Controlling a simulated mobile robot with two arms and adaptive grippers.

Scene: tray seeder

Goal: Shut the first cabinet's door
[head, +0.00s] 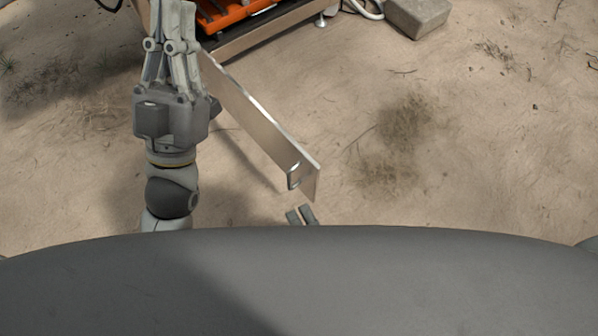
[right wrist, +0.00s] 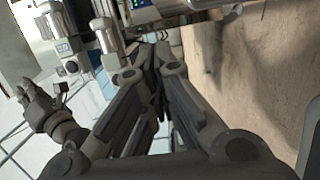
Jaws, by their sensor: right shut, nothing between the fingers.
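The cabinet door (head: 262,127) is a flat, light metal panel in the head view. It stands open, swung out from the machine at the top toward the lower right. A bent handle (head: 293,176) is near its free end. In the right wrist view the fingers (right wrist: 157,75) come together, shut and empty.
The machine holds an orange tray (head: 226,14) at the top of the head view. A grey block (head: 417,14) and a pale hose lie to its right. Sandy ground (head: 450,150) right of the door is clear.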

